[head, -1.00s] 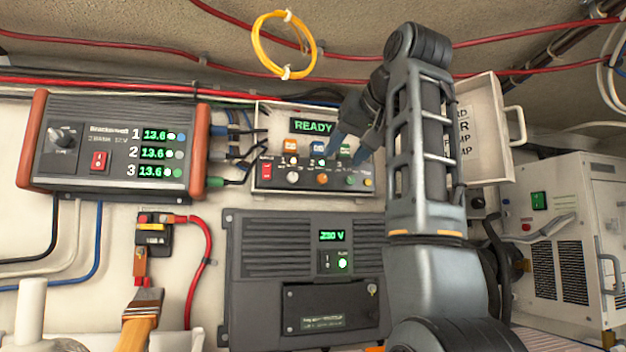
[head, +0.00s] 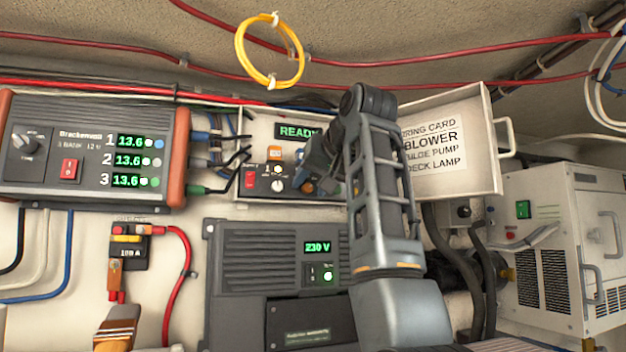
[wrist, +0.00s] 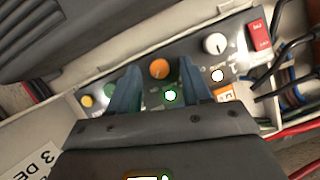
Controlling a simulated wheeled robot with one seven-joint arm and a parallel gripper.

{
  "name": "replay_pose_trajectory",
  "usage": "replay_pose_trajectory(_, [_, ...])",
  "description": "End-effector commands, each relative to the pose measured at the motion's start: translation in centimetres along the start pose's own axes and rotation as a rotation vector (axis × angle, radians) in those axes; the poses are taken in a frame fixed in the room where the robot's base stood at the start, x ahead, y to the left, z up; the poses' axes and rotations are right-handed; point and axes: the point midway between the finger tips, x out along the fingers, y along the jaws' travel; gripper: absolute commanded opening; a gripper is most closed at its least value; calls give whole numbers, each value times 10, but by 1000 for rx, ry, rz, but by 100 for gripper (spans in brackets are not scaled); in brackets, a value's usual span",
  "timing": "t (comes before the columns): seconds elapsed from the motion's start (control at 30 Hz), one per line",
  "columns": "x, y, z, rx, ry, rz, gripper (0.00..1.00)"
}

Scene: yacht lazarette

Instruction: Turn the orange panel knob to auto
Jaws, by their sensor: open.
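The orange panel knob (wrist: 159,69) sits on a dark control strip (wrist: 205,58) in a pale open box. In the wrist view it shows between the two blue fingertips of my gripper (wrist: 158,77), with a gap on either side. The fingers are open, and I cannot tell how close they are to the panel. In the head view the knob (head: 308,187) is partly hidden by my fingers and arm. Its pointer and its position labels are too small to read. The panel's green display (head: 296,131) reads READY, its right end covered by my arm.
A white knob (wrist: 214,43) and a red switch (wrist: 260,37) are beside the orange knob; green and yellow buttons (wrist: 87,101) are on its other side. The box's lid (head: 440,150) stands open with a card listing BLOWER. A yellow cable loop (head: 270,82) hangs above.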

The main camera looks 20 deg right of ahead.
Motion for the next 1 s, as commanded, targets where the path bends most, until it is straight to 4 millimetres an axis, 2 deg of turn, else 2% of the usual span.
replay_pose_trajectory(0.13, [0, 0, 0, 0, 0, 0, 47])
replay_pose_trajectory(0.63, [0, 0, 0, 0, 0, 0, 0])
replay_pose_trajectory(1.0, [-1, 0, 0, -36, 0, 16, 0])
